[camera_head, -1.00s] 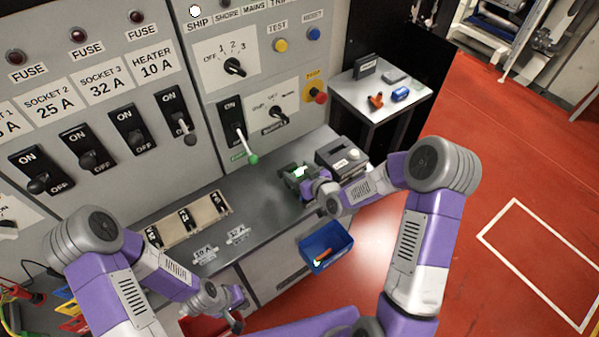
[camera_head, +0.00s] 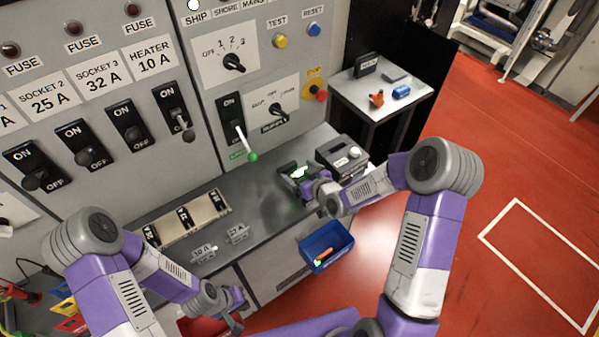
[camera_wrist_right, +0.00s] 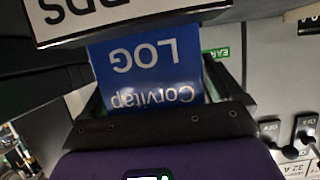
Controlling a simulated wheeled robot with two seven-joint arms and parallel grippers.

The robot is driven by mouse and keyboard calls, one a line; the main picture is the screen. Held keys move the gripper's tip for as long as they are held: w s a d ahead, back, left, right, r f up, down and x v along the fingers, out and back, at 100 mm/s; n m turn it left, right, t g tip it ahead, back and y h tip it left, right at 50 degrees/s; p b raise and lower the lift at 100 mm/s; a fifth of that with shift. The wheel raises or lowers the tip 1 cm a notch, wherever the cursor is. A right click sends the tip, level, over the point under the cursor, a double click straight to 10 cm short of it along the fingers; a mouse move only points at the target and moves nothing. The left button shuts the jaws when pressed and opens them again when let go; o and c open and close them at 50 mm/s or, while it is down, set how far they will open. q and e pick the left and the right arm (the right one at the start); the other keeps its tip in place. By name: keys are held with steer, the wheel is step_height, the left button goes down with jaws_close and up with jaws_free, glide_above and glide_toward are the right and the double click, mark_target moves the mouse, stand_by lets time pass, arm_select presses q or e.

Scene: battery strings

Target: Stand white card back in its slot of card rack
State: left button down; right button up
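My right gripper (camera_head: 298,174) is low over the bench, just left of a dark box (camera_head: 352,150) that may be the card rack. In the right wrist view its fingers (camera_wrist_right: 155,80) stand wide apart. A blue printed face reading "Corvitap LOG" (camera_wrist_right: 145,65) shows upside down between them; I cannot tell whether they touch it. A white lettered panel (camera_wrist_right: 140,12) crosses the top of that view, close by; I cannot tell whether it is the white card or a label. My left gripper (camera_head: 236,308) hangs in front of the bench, its fingers too small to judge.
Grey tags (camera_head: 237,233) and a fuse holder (camera_head: 165,238) lie on the bench (camera_head: 265,205). A blue bin (camera_head: 326,245) hangs at its front. A side table (camera_head: 380,105) holds small items. A switch panel with levers (camera_head: 233,125) rises behind the bench.

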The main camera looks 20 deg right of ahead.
steer(key=shift+r+p, duration=0.45)
steer(key=shift+p, duration=0.1)
steer(key=shift+r+p, duration=0.4)
steer(key=shift+p, duration=0.1)
steer(key=v, duration=1.1)
steer(key=shift+s+d, duration=0.15)
steer(key=shift+s, duration=0.3)
steer(key=shift+f, duration=0.1)
